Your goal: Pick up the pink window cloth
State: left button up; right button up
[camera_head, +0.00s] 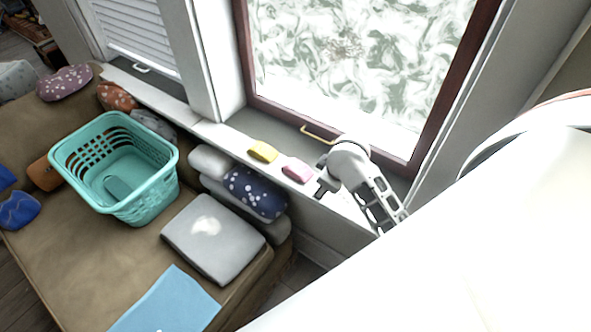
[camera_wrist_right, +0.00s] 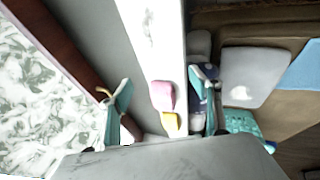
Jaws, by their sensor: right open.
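The pink window cloth (camera_head: 297,169) lies on the white window sill in the head view, just left of my right gripper (camera_head: 324,178). In the right wrist view the pink cloth (camera_wrist_right: 163,95) is between the two spread fingers of my right gripper (camera_wrist_right: 163,105), nearer the right finger. The gripper is open and empty, and the cloth rests on the sill beyond it. A yellow cloth (camera_head: 263,151) lies on the sill to the left of the pink one; it also shows in the wrist view (camera_wrist_right: 170,123). My left gripper is not in view.
The window (camera_head: 350,60) with a brass handle (camera_head: 318,132) rises behind the sill. A brown sofa (camera_head: 75,250) stands in front, holding a teal basket (camera_head: 150,200), a grey cushion (camera_head: 212,240), a dark dotted cushion (camera_head: 253,193) and a blue cloth (camera_head: 170,302).

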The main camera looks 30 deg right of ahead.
aim_at(299, 167)
jog(key=w+y, duration=0.1)
jog(key=w, duration=0.2)
jog(key=w+r+y, duration=0.1)
jog(key=w, duration=0.2)
jog(key=w+r+m+y, duration=0.1)
jog(key=w, duration=0.2)
jog(key=shift+w+a+r+g, duration=0.1)
jog(key=shift+w+a+g, duration=0.2)
jog(key=shift+a, duration=0.1)
jog(key=x, duration=0.7)
jog(key=shift+w, duration=0.15)
jog(key=shift+w+f, duration=0.1)
jog(key=shift+f, duration=0.15)
jog(key=shift+f, duration=0.25)
jog(key=c, duration=1.1)
